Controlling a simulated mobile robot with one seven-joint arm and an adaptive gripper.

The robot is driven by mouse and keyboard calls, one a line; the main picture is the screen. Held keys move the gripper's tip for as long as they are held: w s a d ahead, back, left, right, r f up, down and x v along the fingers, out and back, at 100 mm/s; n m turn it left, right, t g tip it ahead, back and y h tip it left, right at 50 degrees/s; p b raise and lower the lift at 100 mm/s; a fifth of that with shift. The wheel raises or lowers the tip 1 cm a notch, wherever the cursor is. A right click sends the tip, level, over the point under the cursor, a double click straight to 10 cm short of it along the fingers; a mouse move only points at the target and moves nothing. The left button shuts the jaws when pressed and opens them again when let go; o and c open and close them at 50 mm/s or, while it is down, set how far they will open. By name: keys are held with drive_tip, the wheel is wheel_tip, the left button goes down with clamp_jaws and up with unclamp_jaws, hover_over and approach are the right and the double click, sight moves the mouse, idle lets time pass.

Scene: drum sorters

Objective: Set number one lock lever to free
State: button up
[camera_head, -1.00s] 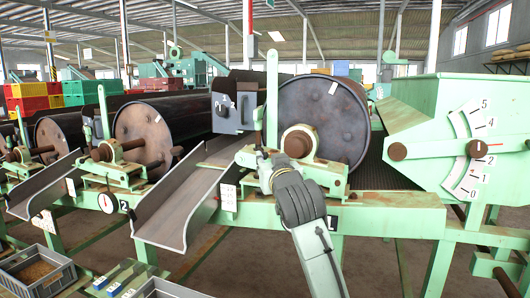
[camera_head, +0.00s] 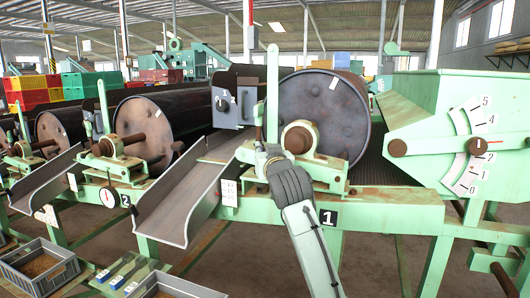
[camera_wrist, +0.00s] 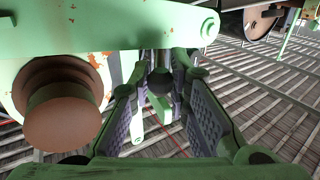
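The number one station carries a black "1" plate (camera_head: 328,217) on its green frame. A tall pale green lever (camera_head: 272,95) stands nearly upright beside drum one (camera_head: 330,112). My gripper is hidden behind my wrist in the head view, just below that lever's foot and left of the rusty shaft end (camera_head: 299,138). In the wrist view my gripper (camera_wrist: 162,72) is open, its fingers on either side of a dark round knob (camera_wrist: 160,82). I cannot tell whether they touch it. The shaft end also shows at left in the wrist view (camera_wrist: 62,108). Any lock or free marking is unreadable.
A green bar (camera_wrist: 150,22) crosses close above the fingers. A metal chute (camera_head: 185,195) lies left, and a green hopper with a 0–5 scale (camera_head: 468,148) stands right. Station two (camera_head: 125,200) is farther left. Grey crates (camera_head: 38,265) sit low at left.

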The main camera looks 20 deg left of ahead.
clamp_jaws()
idle(0.4)
